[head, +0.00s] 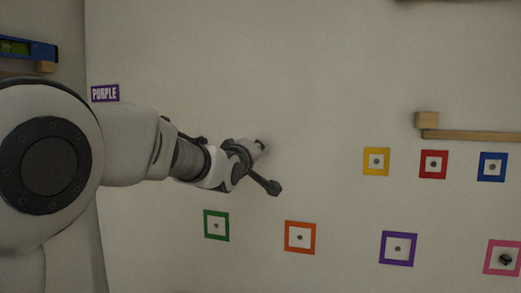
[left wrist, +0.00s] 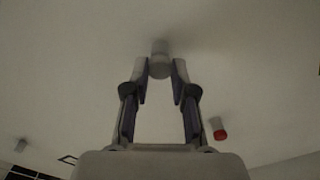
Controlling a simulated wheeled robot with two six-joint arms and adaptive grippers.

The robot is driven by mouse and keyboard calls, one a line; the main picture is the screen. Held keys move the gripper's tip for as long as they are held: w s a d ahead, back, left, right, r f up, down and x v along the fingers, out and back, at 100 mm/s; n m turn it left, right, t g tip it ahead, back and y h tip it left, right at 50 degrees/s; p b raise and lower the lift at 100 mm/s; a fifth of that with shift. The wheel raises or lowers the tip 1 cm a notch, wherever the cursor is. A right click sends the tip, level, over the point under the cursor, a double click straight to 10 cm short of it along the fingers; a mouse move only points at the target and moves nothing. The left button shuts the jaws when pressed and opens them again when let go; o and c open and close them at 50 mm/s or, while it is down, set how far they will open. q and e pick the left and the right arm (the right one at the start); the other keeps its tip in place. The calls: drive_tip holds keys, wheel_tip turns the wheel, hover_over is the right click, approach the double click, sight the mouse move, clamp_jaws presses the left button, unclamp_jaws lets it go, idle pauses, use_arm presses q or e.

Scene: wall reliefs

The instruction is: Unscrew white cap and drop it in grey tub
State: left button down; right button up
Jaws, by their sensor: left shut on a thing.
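My left gripper (head: 247,154) reaches from the left to the pale wall in the head view. In the left wrist view, its fingertips (left wrist: 160,73) are shut on the white cap (left wrist: 160,59), a short pale cylinder standing out from the wall. In the head view my gripper mostly hides the cap. I cannot tell whether the cap still touches its mount. The grey tub is not in view. My right gripper is not in view.
A red-ended stub (left wrist: 219,130) stands on the wall right of my fingers. In the head view, coloured square frames, such as the green (head: 216,225) and yellow (head: 376,161), line the wall. A wooden ledge (head: 470,134) is at right, a purple label (head: 105,93) at left.

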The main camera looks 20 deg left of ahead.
use_arm(q)
drive_tip(key=n, duration=0.5)
drive_tip(key=shift+n, duration=0.3)
drive_tip(key=shift+p, duration=0.3)
drive_tip(key=shift+n, duration=1)
drive_tip(key=c, duration=1.5)
unclamp_jaws()
drive_tip(key=shift+f+n, duration=0.1)
drive_tip(key=shift+n, duration=0.6)
clamp_jaws()
drive_tip(key=shift+s, duration=0.1)
